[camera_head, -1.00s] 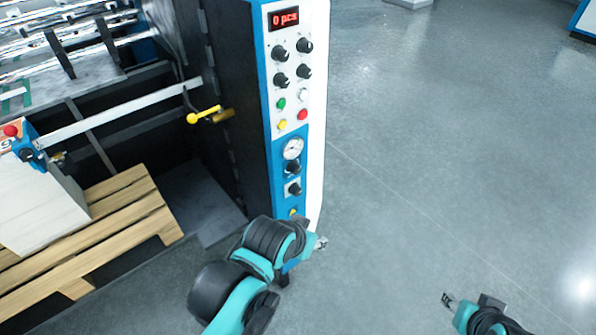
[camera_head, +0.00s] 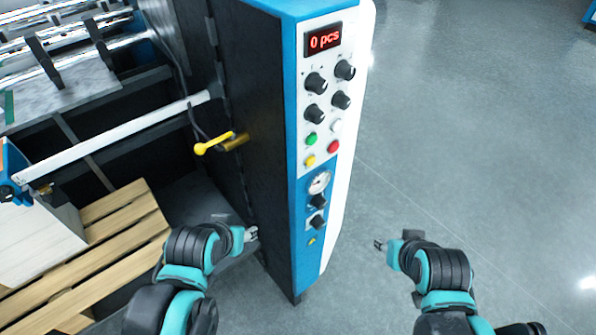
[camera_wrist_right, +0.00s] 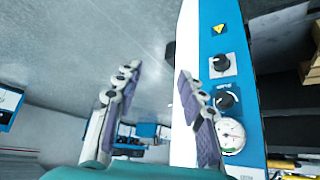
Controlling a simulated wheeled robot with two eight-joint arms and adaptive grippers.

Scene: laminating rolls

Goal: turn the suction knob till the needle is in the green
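A round white gauge (camera_head: 319,182) sits low on the machine's blue and white panel; it also shows in the right wrist view (camera_wrist_right: 231,135). A black knob (camera_head: 317,201) is beside the gauge, also in the wrist view (camera_wrist_right: 225,100). A second black knob (camera_head: 317,222) is farther down, also in the wrist view (camera_wrist_right: 219,64). Their labels are unreadable. My right gripper (camera_head: 379,244) is right of the panel, apart from it; its fingers (camera_wrist_right: 158,98) are spread and empty. My left gripper (camera_head: 252,233) is left of the panel's lower part, its fingers too small to judge.
A yellow handle (camera_head: 214,144) sticks out left of the cabinet. A wooden pallet (camera_head: 130,225) lies at left. The floor (camera_head: 470,150) to the right is clear.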

